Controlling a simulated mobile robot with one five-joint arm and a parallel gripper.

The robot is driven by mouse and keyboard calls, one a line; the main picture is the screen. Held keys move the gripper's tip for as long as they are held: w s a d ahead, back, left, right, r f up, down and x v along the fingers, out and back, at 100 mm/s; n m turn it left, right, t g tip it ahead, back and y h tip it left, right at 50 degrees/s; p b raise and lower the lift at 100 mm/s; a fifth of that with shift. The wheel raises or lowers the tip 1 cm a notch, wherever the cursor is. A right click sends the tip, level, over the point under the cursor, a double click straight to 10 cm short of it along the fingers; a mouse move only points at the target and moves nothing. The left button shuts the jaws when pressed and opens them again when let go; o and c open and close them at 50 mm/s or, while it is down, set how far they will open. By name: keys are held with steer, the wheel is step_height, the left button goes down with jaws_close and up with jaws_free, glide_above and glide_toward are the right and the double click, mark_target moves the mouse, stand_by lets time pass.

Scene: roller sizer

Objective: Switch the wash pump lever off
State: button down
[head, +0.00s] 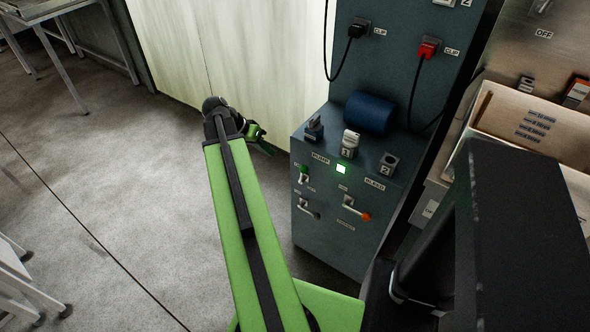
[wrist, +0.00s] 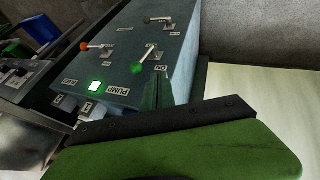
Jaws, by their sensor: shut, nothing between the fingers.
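The pump lever (head: 303,176) has a green knob and sits on the left of the sloped face of the grey-blue control box, below the PUMP label. In the wrist view the lever (wrist: 149,54) shows its metal arm and green knob, with the knob end near the ON label. My gripper (head: 268,147) is shut and empty, to the left of the box and apart from the lever. In the wrist view the green and black body of my gripper fills the lower part.
The box also has an orange-knobbed lever (head: 357,210), a grey-knobbed lever (head: 309,209) and a lit green lamp (head: 341,169). A blue cylinder (head: 369,112) lies behind its top. A cardboard box (head: 500,118) stands right. The floor left is open.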

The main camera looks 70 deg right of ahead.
mark_target(302, 175)
steer(key=s+d+f+b, duration=0.3)
steer(key=s+f+b, duration=0.5)
steer(key=f+b, duration=0.1)
steer(key=shift+s, duration=0.25)
